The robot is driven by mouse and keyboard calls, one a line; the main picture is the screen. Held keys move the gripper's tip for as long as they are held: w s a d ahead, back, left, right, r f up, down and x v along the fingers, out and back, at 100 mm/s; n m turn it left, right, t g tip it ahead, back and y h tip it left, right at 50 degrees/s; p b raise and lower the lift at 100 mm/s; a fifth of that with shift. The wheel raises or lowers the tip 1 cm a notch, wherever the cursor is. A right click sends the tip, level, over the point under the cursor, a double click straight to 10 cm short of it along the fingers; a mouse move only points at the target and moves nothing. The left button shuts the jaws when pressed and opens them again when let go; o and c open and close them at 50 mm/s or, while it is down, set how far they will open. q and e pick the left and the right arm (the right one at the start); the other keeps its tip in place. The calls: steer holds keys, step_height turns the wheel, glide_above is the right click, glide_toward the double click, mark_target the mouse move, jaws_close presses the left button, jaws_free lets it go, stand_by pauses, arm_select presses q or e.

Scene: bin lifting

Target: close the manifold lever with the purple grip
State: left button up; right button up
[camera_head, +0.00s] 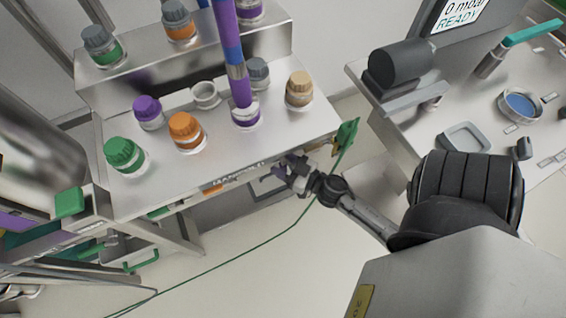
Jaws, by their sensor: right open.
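The manifold (238,179) is a lettered strip along the front edge of the steel bench. An orange grip (212,188) and a green grip (158,211) show below that edge. My right gripper (281,170) is open at the right end of the strip, close to the front edge. A small purple patch shows at its fingers, probably the purple grip of the lever. The fingers hide most of it, and I cannot tell whether they touch it or how the lever is turned. My left gripper is not in view.
Bottles with coloured caps, such as a green-capped one (125,154), stand on the steel bench (85,180). A tall purple column (230,45) rises among them. A green tag (347,132) with a thin green cord hangs near my right gripper. A second bench (400,135) stands right.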

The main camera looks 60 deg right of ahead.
steer(key=shift+c, duration=0.3)
jaws_close()
